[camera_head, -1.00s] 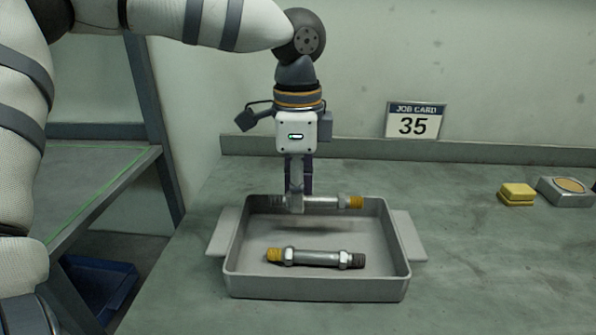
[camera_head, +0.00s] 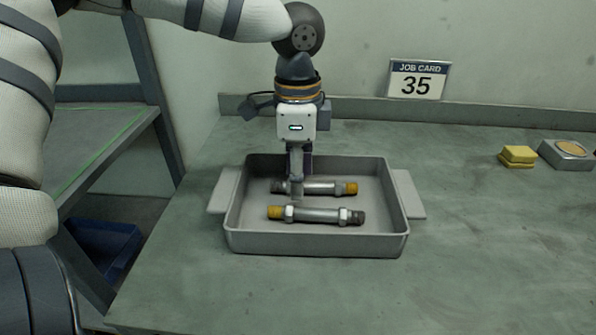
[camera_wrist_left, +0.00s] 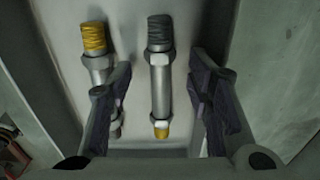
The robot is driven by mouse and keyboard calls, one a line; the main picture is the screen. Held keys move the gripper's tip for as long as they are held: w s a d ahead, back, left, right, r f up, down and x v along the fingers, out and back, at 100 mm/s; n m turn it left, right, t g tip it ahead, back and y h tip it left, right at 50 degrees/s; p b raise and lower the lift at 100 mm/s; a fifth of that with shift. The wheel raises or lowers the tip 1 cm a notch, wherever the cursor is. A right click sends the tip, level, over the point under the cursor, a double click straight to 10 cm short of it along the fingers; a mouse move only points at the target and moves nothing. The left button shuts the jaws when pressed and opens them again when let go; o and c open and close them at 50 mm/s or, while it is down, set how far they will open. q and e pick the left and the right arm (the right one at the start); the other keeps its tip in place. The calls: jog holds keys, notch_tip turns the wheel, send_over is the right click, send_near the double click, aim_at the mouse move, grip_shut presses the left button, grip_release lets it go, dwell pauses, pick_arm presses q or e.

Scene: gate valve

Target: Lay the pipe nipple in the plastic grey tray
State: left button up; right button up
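The grey plastic tray (camera_head: 318,246) stands on the bench. Two metal pipe nipples lie on its floor, each with one yellow and one dark threaded end. The back nipple (camera_head: 325,188) has its yellow end at right. The front nipple (camera_head: 315,215) has its yellow end at left. My left gripper (camera_head: 300,186) points down into the tray at the back nipple. In the left wrist view its fingers (camera_wrist_left: 160,100) are open, with gaps beside the back nipple (camera_wrist_left: 160,75) between them. The front nipple (camera_wrist_left: 97,65) is partly hidden by one finger. My right gripper is out of view.
A job card (camera_head: 417,79) reading 35 stands at the back wall. A yellow block (camera_head: 518,156) and a metal box with a tan round top (camera_head: 567,154) sit at the right. A blue bin (camera_head: 105,245) is low at left.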

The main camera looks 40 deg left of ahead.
pick_arm(q)
notch_tip(320, 180, up, 12)
dwell(0.4)
dwell(0.5)
